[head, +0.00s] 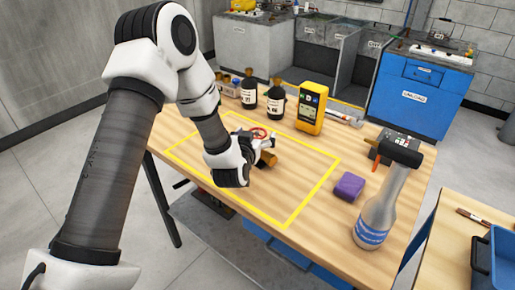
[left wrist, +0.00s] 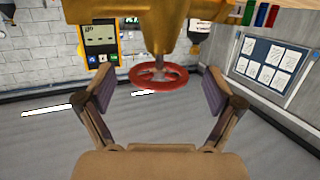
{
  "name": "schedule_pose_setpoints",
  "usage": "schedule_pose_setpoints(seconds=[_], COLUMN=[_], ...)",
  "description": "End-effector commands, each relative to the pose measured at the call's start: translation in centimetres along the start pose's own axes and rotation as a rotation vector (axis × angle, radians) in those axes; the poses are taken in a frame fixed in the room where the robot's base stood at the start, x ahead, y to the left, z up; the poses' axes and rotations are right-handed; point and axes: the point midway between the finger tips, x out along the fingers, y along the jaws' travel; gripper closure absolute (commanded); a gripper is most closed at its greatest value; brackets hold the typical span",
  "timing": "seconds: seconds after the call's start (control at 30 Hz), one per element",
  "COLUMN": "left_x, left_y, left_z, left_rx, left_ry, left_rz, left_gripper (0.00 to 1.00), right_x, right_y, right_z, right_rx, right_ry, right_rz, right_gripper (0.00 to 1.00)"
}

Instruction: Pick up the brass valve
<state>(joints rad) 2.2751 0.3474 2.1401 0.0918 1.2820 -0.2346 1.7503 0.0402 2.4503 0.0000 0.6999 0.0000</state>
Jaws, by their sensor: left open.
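The brass valve has a red handwheel (head: 260,133); it lies on the wooden table inside the yellow outline, partly hidden by my left arm. In the left wrist view, its brass body (left wrist: 140,14) fills the top middle, with the red handwheel (left wrist: 158,83) on a stem below it. My left gripper (left wrist: 158,90) is open, with one finger on each side of the handwheel and a gap on both sides. In the head view, the left gripper is right by the valve, mostly hidden behind its own wrist. My right gripper is not in view.
A yellow meter (head: 311,107) and dark bottles (head: 276,103) stand behind the valve. The outlined area's front part is clear. A blue bin (head: 497,262) is at the lower right.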

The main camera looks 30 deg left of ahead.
Motion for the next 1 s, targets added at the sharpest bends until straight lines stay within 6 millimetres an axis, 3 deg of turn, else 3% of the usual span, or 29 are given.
schedule_pose_setpoints(seconds=[0.1,0.3,0.57,1.0], left_x=[1.27,1.36,1.34,1.2], left_y=[0.05,0.07,0.07,0.08], left_z=[0.06,0.1,0.12,-0.85], left_rx=[0.002,0.002,0.002,0.0], left_ry=[-0.001,-0.001,-0.001,0.004], left_rz=[0.001,0.001,0.001,0.001], left_gripper=[0.08,0.08,1.0,1.0], right_x=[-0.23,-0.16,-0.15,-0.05], right_y=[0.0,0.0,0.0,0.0], right_z=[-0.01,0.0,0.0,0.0], right_rx=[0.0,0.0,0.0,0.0], right_ry=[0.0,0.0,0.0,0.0], right_rz=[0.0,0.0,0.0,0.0], right_gripper=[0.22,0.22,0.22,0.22])
